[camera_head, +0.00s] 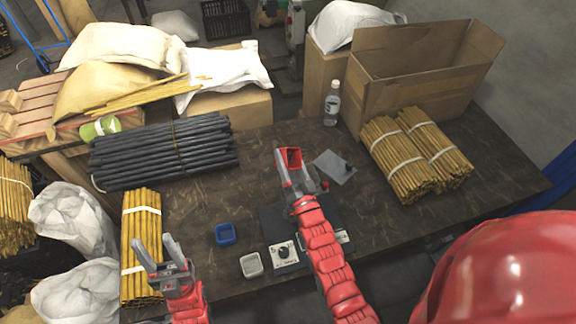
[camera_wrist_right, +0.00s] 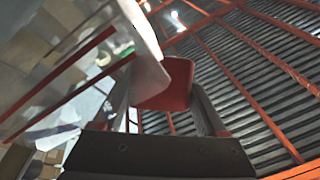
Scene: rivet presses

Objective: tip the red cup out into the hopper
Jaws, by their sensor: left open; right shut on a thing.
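The red cup (camera_head: 290,157) is held above the dark table, near its middle, with its open mouth showing in the head view. My right gripper (camera_head: 288,168) is shut on it. In the right wrist view the red cup (camera_wrist_right: 168,85) sits between the fingers, and the roof is behind it. I cannot tell whether anything is in the cup. My left gripper (camera_head: 157,246) is open and empty at the lower left, in front of a yellow rod bundle. I cannot make out the hopper for sure; my right arm covers part of the dark plate (camera_head: 272,222) at the table's front.
A blue tray (camera_head: 225,234), a light grey tray (camera_head: 251,265) and a knobbed box (camera_head: 284,253) stand near the front edge. Black rods (camera_head: 165,152) lie left, yellow bundles (camera_head: 405,160) right. A bottle (camera_head: 332,104) and a cardboard box (camera_head: 420,80) stand behind.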

